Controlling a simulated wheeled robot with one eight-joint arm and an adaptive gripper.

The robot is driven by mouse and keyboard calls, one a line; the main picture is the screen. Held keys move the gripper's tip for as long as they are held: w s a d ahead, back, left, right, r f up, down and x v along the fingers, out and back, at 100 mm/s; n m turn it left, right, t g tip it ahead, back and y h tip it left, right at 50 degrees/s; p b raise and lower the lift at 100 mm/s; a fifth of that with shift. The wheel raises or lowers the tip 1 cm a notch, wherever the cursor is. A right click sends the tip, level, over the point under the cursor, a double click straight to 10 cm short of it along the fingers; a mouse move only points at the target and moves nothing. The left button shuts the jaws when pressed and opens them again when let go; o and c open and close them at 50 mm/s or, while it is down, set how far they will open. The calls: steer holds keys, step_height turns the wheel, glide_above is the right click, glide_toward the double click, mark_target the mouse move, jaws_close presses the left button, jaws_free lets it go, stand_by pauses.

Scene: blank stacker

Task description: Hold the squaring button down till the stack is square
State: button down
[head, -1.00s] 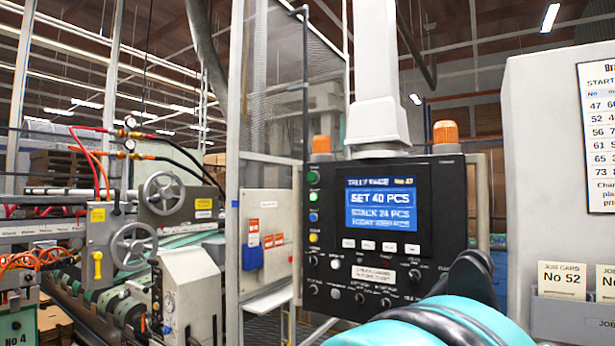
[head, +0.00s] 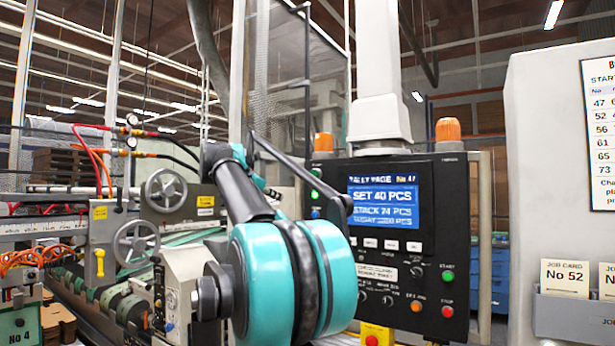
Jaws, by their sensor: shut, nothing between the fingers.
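The black control panel (head: 458,215) faces me. Its blue screen (head: 383,205) reads "SET 40 PCS" and "STACK 24 PCS". A green button (head: 448,276), a red button (head: 447,311) and an orange button (head: 416,306) show at its lower right. I cannot read which button is for squaring. My teal and black arm hides much of the panel's left button column and lower left. My gripper (head: 343,206), a slim dark end, appears in front of the panel's left side, shut and empty. Contact with a button cannot be told. I cannot make out the stack.
A yellow box with a red button (head: 372,340) sits below the panel. Rollers and handwheels (head: 136,245) of the machine stand at left. A grey cabinet (head: 545,130) with a job card holder (head: 572,319) stands close at right. A mesh guard (head: 280,80) rises behind my arm.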

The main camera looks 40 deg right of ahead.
mark_target(312, 174)
step_height(312, 174, up, 10)
steer(key=s+d+n+h, duration=0.1)
steer(key=n, duration=0.2)
steer(key=shift+d+h, duration=0.4)
steer(key=x, duration=1.4)
steer(key=shift+w+r, duration=0.15)
